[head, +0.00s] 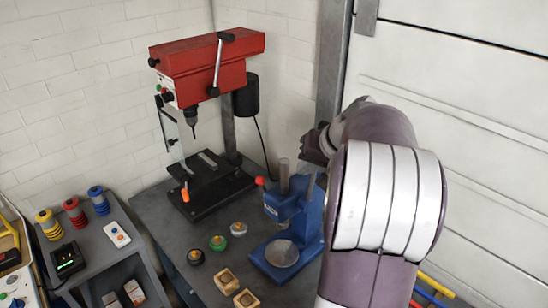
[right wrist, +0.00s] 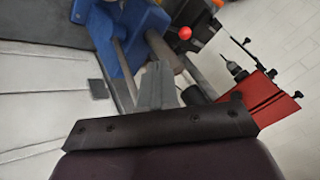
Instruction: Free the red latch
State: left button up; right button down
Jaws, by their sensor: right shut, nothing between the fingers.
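I cannot make out a part that is clearly a red latch in either view. The closest red small part is the red ball knob (head: 260,181) on the lever of the blue press (head: 308,217); it also shows in the right wrist view (right wrist: 185,33). My right gripper (head: 312,146) is above and behind the press, near the grey post, apart from the knob. In the right wrist view its fingers (right wrist: 157,82) are shut and empty, with the press beyond them. My right arm hides part of the bench's right side. My left gripper is out of view.
A red drill press (head: 205,70) stands on the dark bench (head: 160,215), left of the blue press. Several small round parts and wooden blocks (head: 227,281) lie in front. A grey cart (head: 85,245) with coloured spools is at left. A pale panelled door (head: 480,130) is at right.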

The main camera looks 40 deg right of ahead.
jog(key=shift+d+r, duration=0.3)
jog(key=shift+w, duration=0.1)
jog(key=p+x, duration=0.3)
jog(key=x, duration=0.6)
jog(key=shift+w+f, duration=0.25)
jog(key=shift+w, duration=0.05)
jog(key=shift+w+a+f+p, duration=0.2)
jog(key=shift+w+a+p, duration=0.5)
jog(key=shift+w+p, duration=0.25)
jog(key=shift+w+a+f, duration=0.25)
jog(key=shift+w+a, duration=0.2)
jog(key=shift+w, duration=0.05)
jog(key=shift+f, duration=0.1)
